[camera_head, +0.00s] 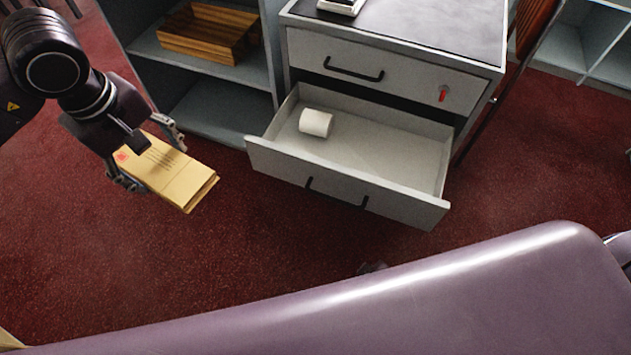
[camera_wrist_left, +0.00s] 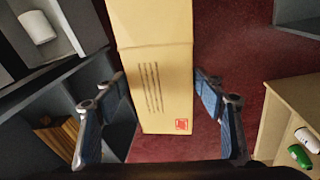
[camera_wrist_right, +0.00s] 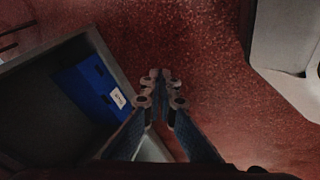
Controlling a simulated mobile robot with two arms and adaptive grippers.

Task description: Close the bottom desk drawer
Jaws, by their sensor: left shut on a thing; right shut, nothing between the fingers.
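The bottom desk drawer (camera_head: 400,208) is pulled out from the grey desk unit (camera_head: 400,60). A white roll (camera_head: 316,122) lies inside it near the left side; the roll also shows in the left wrist view (camera_wrist_left: 37,27). The drawer front has a black bar handle (camera_head: 336,193). My left gripper (camera_head: 148,154) is left of the drawer, apart from it, and shut on a yellow-tan packet (camera_head: 172,178) with a red stamp. The packet fills the middle of the left wrist view (camera_wrist_left: 155,60). My right gripper (camera_wrist_right: 160,88) is shut and empty in the right wrist view, over red floor.
The top drawer (camera_head: 365,72) is shut, with a red key-like piece at its right. A grey shelf (camera_head: 222,112) with a wooden tray (camera_head: 208,33) stands left of the desk. A blue box (camera_wrist_right: 92,85) sits in a grey compartment. Red carpet is clear before the drawer.

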